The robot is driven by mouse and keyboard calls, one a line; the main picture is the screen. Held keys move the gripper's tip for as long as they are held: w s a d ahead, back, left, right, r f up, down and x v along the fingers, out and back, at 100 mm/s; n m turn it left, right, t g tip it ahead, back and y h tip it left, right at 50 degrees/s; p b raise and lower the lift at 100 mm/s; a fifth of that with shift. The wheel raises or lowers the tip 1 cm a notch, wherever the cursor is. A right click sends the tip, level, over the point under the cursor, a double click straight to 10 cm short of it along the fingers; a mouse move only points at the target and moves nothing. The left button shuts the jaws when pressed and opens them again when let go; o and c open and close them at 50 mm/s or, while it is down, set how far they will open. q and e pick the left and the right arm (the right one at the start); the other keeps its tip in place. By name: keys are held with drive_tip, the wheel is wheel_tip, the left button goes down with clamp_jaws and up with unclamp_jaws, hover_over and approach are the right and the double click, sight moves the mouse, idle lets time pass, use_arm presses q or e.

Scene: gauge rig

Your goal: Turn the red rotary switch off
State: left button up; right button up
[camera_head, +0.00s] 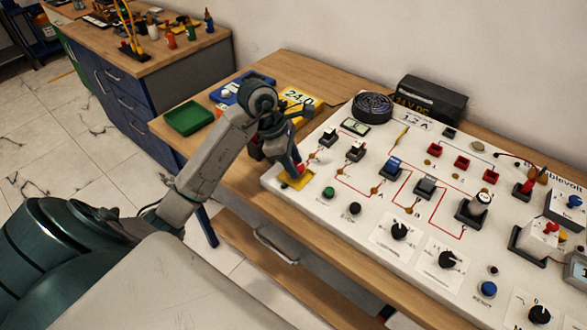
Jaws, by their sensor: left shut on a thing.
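The red rotary switch (300,168) is on a yellow plate (298,182) at the left end of the white panel (345,178). Only a bit of red shows, because my left gripper covers most of it. My left gripper (292,170) points down over the yellow plate and is shut on the red rotary switch. The angle of the switch cannot be made out. My right gripper is not in view.
Black switches (328,138), a blue switch (392,167), a green button (329,192) and dark knobs (399,230) stand close by on the panel. A green tray (188,118) lies left on the wooden table (165,128). A black display box (430,97) stands behind.

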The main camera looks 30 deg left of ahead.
use_arm(q)
drive_tip(key=shift+s+f+n+t+b, duration=0.1)
drive_tip(key=shift+f+n+t+b, duration=0.25)
drive_tip(key=shift+n+b, duration=0.45)
drive_tip(key=shift+d+r+n+t+y+b, duration=0.15)
drive_tip(key=shift+n+t+y+b, duration=0.35)
drive_tip(key=shift+n, duration=0.6)
drive_tip(key=shift+r+n+b, duration=0.15)
drive_tip(key=shift+n+b, duration=0.25)
drive_tip(key=shift+n, duration=0.5)
drive_tip(key=shift+s+n+y, duration=0.1)
drive_tip(key=shift+n+y, duration=0.2)
drive_tip(key=shift+n, duration=0.1)
drive_tip(key=shift+d+r+n+y+p, duration=0.15)
drive_tip(key=shift+n+y+p, duration=0.25)
drive_tip(key=shift+n, duration=0.5)
drive_tip(key=shift+n+t+y+p, duration=0.35)
drive_tip(key=shift+n+p, duration=0.3)
drive_tip(key=shift+n, duration=0.35)
drive_tip(key=shift+n+y+p, duration=0.25)
drive_tip(key=shift+n+p, duration=0.2)
drive_tip(key=shift+n, duration=0.25)
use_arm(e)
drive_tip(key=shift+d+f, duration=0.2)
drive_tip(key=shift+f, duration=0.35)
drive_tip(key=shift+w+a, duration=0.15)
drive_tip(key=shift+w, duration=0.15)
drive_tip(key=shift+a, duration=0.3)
